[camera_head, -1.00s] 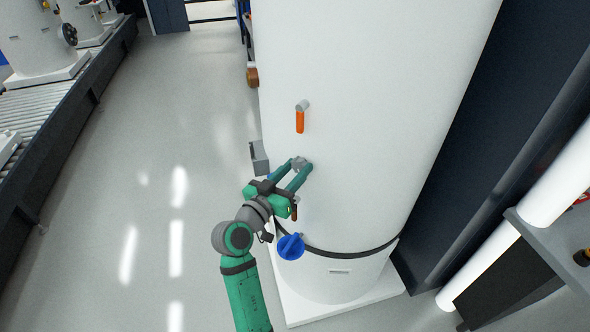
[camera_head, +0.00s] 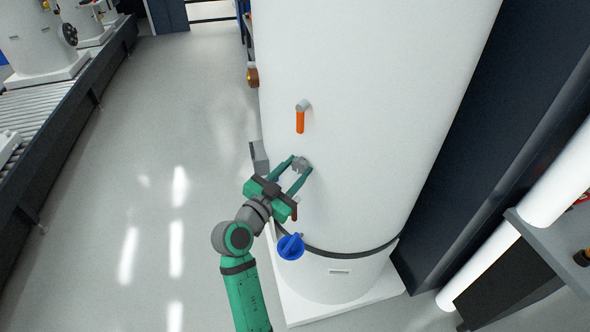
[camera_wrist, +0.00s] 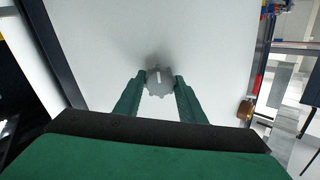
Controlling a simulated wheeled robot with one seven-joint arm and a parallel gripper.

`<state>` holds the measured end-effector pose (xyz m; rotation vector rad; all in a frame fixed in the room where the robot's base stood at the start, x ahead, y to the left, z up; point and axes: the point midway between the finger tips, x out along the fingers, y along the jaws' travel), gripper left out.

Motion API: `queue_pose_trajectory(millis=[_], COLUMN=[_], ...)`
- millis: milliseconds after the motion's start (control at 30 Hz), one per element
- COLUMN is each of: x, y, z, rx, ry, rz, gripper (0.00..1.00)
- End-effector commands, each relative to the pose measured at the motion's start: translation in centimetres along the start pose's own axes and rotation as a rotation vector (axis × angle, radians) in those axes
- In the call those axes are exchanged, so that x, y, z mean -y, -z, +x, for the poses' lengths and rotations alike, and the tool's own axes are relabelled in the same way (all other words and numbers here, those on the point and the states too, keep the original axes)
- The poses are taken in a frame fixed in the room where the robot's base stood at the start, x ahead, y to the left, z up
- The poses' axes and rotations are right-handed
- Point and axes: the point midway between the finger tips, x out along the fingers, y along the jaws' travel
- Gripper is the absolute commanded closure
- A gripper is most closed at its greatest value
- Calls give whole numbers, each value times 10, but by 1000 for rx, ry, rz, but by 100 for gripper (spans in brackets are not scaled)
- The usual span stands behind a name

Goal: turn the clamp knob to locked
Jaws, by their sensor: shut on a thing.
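The clamp knob is a small grey scalloped knob (camera_head: 300,164) on the side of the large white tank (camera_head: 350,90). In the wrist view the knob (camera_wrist: 159,82) shows a pale line on its face, running nearly straight up and down in the picture. My gripper (camera_head: 301,166) is at the knob with one green finger on each side of it. In the wrist view my gripper (camera_wrist: 160,84) is shut on the knob. No marks for locked or unlocked can be made out.
An orange-handled lever (camera_head: 300,120) sits above the knob on the tank. A blue handle (camera_head: 290,246) is below, near a dark band (camera_head: 345,253). A grey box (camera_head: 258,157) juts from the tank's left side. The floor at left is clear up to a roller conveyor (camera_head: 50,110).

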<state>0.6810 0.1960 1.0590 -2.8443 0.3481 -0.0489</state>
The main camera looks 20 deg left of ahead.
Motion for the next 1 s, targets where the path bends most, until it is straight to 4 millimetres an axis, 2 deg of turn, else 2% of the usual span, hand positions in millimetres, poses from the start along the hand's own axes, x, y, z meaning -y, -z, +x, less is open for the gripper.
queue_pose_trajectory(millis=[267, 300, 333, 367, 733, 867, 1000], x=[-1, -1, -1, -1, 0, 0, 0], y=[-2, -2, -2, -2, -1, -1, -1], z=[-1, -1, -1, 0, -5, -21, -48], rx=[5, 5, 4, 4, 2, 2, 3], ry=[-2, -2, -2, -2, 0, 1, 2], rz=[-1, -1, -1, -1, -1, -1, -1], gripper=[86, 54, 47, 45, 45, 45, 45])
